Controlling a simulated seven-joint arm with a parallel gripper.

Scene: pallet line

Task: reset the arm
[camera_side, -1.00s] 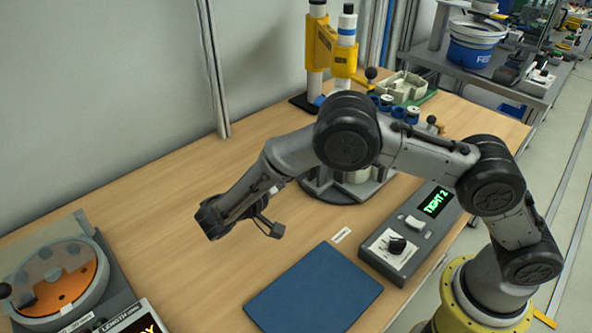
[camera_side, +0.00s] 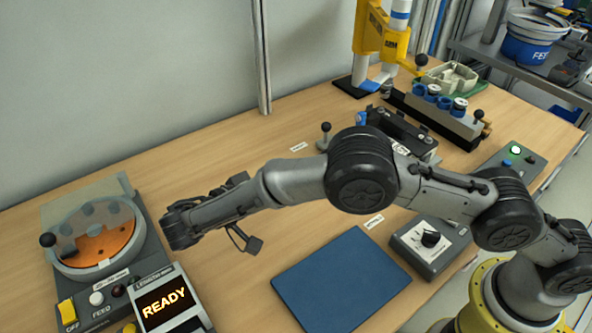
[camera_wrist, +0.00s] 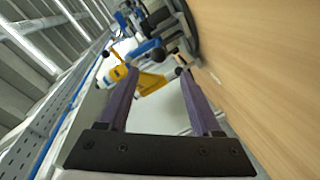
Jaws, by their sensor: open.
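My gripper (camera_wrist: 156,72) shows in the wrist view with its two purple fingers apart and nothing between them. They point toward the yellow press, which lies beyond them. In the side view my arm reaches left across the table, its dark end held above the wood between the feeder and the blue mat. The fingers are hard to make out there.
The round orange-bottomed feeder (camera_side: 117,246) stands at left, with a lit READY display (camera_side: 165,303). A blue mat (camera_side: 340,280) lies at front. A knob box (camera_side: 425,250) is right of it. The yellow press (camera_side: 382,38) and a block of blue rings (camera_side: 436,108) stand behind.

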